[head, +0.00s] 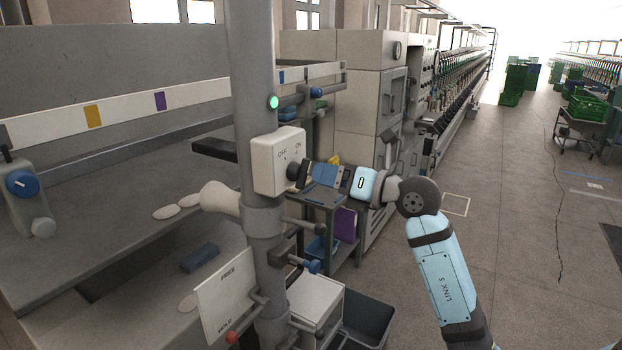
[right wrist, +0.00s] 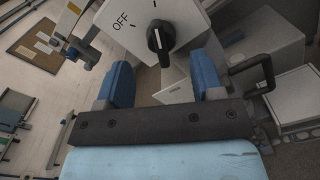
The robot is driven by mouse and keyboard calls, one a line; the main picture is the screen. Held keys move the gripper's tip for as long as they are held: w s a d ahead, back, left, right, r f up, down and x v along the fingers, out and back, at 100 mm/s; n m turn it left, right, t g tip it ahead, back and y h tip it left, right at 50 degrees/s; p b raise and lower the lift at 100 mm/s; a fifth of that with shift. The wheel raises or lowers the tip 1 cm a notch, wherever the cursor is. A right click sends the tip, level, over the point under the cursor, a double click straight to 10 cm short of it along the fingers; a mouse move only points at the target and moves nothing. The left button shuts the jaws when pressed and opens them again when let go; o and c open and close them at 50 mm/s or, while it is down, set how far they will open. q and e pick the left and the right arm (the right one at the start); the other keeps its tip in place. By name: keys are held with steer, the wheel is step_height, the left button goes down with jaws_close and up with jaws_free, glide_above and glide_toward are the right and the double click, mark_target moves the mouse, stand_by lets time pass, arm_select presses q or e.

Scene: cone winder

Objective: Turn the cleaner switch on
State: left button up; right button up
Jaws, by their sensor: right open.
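The cleaner switch is a white box (head: 270,163) on a grey upright post, marked OFF on its left and ON on its right in the head view. Its black knob (head: 293,172) sticks out of the front face. In the right wrist view the knob (right wrist: 159,42) has a white line, and the OFF mark is to its upper left; ON is out of view there. I cannot tell for sure which mark the knob points to. My right gripper (head: 307,173) is open in front of the box, its blue fingers (right wrist: 162,80) on either side of the knob's line. My left gripper is not in view.
The post (head: 254,80) carries a lit green lamp (head: 273,102) above the box, and a FREE/HOLD plate (head: 224,291) and blue-tipped lever (head: 313,267) below. A shelf cart (head: 343,205) stands close behind my right gripper. Open floor (head: 520,220) lies to the right.

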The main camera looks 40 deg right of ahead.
steer(key=b+v, duration=0.2)
steer(key=v, duration=0.6)
steer(key=a+f+m+t+h, duration=0.1)
steer(key=a+f+m, duration=0.3)
steer(key=f+m, duration=0.4)
steer(key=a+f+m+t, duration=0.25)
steer(key=f+m, duration=0.35)
steer(key=f, duration=0.3)
steer(key=a+f+m+t+h, duration=0.1)
steer(key=a+f+m, duration=0.3)
steer(key=f+m, duration=0.4)
steer(key=s+a+f+m+g, duration=0.3)
steer(key=s+a+f, duration=0.1)
steer(key=f, duration=0.4)
steer(key=s+a+f+m+g+h, duration=0.1)
steer(key=s+a+f+m+g, duration=0.2)
steer(key=f, duration=0.6)
steer(key=s+a+f+m+g+h, duration=0.1)
steer(key=s+a+f+m+g, duration=0.2)
steer(key=s+f, duration=0.4)
step_height(320, 180, down, 2)
steer(key=shift+s+a+f+g, duration=0.2)
steer(key=shift+a+g, duration=0.45)
steer(key=shift+a, duration=0.55)
